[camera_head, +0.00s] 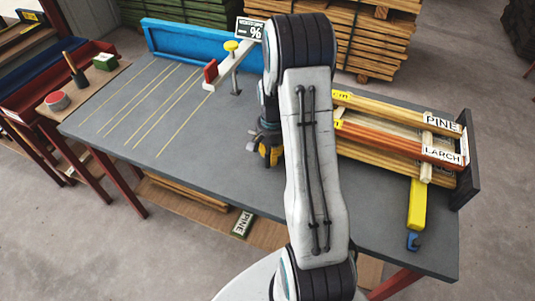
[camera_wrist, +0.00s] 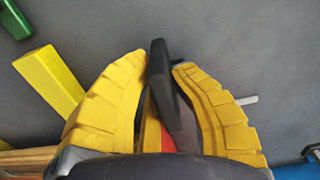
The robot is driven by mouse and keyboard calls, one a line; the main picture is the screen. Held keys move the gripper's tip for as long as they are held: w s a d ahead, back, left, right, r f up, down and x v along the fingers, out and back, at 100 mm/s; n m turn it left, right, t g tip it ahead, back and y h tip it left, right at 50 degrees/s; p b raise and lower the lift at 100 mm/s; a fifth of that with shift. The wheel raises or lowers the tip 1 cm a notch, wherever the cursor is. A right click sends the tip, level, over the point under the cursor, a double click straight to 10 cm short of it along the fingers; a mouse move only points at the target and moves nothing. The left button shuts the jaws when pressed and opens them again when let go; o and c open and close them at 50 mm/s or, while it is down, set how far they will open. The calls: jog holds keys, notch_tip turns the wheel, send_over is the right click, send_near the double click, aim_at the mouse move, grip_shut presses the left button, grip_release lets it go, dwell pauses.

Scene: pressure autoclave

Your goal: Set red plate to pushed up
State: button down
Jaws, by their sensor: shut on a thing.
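A small red plate (camera_head: 210,72) stands upright at the near left end of a pale bar (camera_head: 230,68) at the back of the grey table. My gripper (camera_head: 268,152) is over the middle of the table, nearer the front and right of the red plate, apart from it. In the wrist view, my gripper (camera_wrist: 162,75) has its yellow fingers closed around a dark flat piece (camera_wrist: 172,88). A red-orange patch shows between the fingers below it. I cannot tell whether the patch belongs to the held piece. My arm hides part of the bar's right side.
A blue fence (camera_head: 190,42) runs along the table's back edge. A yellow knob (camera_head: 231,46) and a percent sign (camera_head: 250,29) stand by the bar. Labelled wood strips (camera_head: 400,125) and a yellow tool (camera_head: 416,205) lie right. The lined left part of the table is clear.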

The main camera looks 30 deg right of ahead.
jog(key=c, duration=1.1)
grip_release()
jog(key=shift+o, duration=0.2)
notch_tip(320, 180, up, 12)
jog(key=shift+f, duration=0.1)
